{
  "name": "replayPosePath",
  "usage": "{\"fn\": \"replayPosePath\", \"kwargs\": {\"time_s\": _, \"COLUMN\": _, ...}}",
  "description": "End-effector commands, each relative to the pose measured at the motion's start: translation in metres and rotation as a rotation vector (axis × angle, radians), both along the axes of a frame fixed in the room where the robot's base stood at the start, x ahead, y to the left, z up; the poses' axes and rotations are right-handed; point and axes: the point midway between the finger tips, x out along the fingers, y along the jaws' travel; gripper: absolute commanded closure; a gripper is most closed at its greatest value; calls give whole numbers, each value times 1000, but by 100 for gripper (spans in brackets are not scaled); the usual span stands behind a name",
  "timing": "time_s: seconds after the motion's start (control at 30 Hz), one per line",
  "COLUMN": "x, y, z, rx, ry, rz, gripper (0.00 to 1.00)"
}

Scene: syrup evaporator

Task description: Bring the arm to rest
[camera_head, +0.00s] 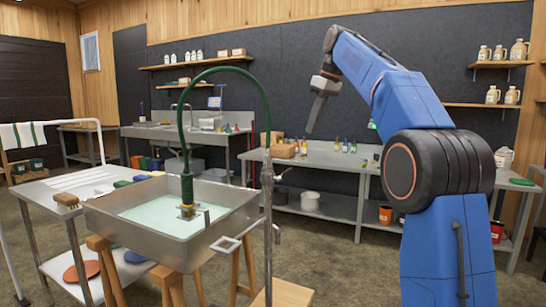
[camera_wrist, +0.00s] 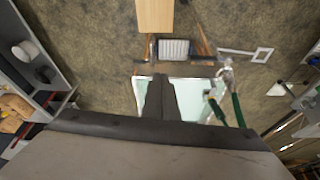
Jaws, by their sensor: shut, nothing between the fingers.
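My blue arm is raised on the right of the head view, with its elbow bent and its wrist high. My gripper (camera_head: 310,130) points downward in the air, well clear of every surface. Its dark fingers are together with nothing between them; they also show in the wrist view (camera_wrist: 159,78). The steel evaporator pan (camera_head: 160,248) holds pale green liquid and stands on wooden legs, left of and nearer than my gripper. In the wrist view the pan (camera_wrist: 140,84) lies below the fingers, which hide part of it.
A green hose (camera_head: 226,69) arches over the pan from a steel standpipe (camera_head: 268,205). A steel workbench (camera_head: 335,162) with bottles stands behind my gripper. A side table (camera_head: 40,191) is at left. A wooden stool (camera_head: 283,293) stands in front. Open floor shows between pan and bench.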

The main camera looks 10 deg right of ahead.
Motion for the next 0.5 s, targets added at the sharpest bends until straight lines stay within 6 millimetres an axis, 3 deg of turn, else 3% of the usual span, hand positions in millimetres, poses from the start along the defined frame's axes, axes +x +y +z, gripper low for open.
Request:
{"fn": "replayPosePath", "kwargs": {"time_s": 0.17, "x": -20, "y": 2, "z": -3, "rx": 2, "ry": 2, "rz": -45, "gripper": 100}}
{"fn": "replayPosePath", "kwargs": {"time_s": 0.5, "x": -99, "y": 6, "z": -38, "rx": 5, "ry": 9, "rz": -227, "gripper": 100}}
